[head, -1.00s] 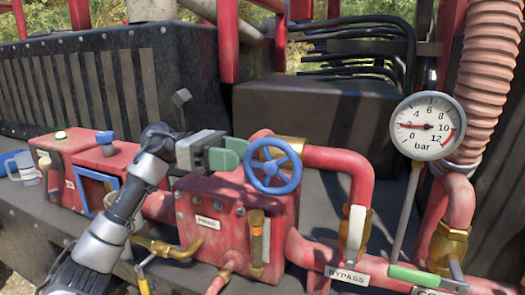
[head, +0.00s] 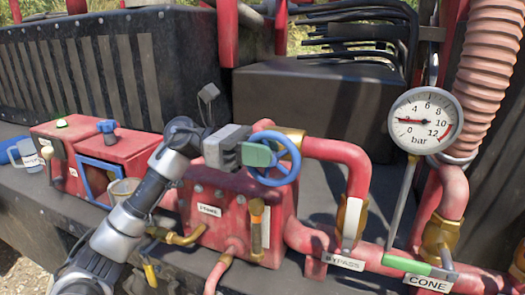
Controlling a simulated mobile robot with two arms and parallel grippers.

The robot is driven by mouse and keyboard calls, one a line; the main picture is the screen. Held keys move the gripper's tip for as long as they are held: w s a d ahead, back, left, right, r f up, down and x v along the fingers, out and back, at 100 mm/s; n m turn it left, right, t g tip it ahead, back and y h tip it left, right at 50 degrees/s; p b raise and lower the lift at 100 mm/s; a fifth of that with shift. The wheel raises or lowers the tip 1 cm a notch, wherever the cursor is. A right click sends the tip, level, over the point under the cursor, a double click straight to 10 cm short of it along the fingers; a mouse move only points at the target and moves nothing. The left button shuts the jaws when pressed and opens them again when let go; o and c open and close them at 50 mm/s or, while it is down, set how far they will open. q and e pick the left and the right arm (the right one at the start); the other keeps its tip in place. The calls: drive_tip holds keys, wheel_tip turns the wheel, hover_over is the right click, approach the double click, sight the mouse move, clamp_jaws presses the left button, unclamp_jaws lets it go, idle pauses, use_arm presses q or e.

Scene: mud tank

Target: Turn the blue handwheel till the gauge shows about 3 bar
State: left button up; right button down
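The blue handwheel (head: 293,152) stands on the red pump block with its left part hidden by my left gripper (head: 262,155). The green fingertip pad overlaps the rim at the wheel's left side. I cannot tell whether the fingers are closed around the rim or only lie in front of it. The round white gauge (head: 425,121), marked in bar, is at the right. Its red needle points left, at about 2. My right gripper is not in view.
A red pipe (head: 335,151) bends down just right of the wheel. A white-handled valve (head: 352,220) and a green lever (head: 407,265) by the CONE label (head: 427,283) are lower right. A ribbed hose (head: 484,75) rises behind the gauge. A blue-framed red box (head: 100,165) is at left.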

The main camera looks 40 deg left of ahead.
use_arm(q)
drive_tip(key=shift+r+y, duration=0.15)
drive_tip(key=shift+y, duration=0.15)
clamp_jaws()
drive_tip(key=shift+d+r+y+p, duration=0.15)
drive_tip(key=shift+r+y+p, duration=0.15)
drive_tip(key=shift+y+p, duration=0.75)
drive_tip(key=shift+d+r+g+y+p, duration=0.15)
drive_tip(key=shift+g+y+p, duration=0.5)
drive_tip(key=shift+y, duration=0.6)
drive_tip(key=shift+w+y+p, duration=0.1)
drive_tip(key=shift+y+p, duration=0.3)
drive_tip(key=shift+f, duration=0.2)
drive_tip(key=o, duration=0.9)
unclamp_jaws()
drive_tip(key=shift+d, duration=0.1)
drive_tip(key=shift+c, duration=0.2)
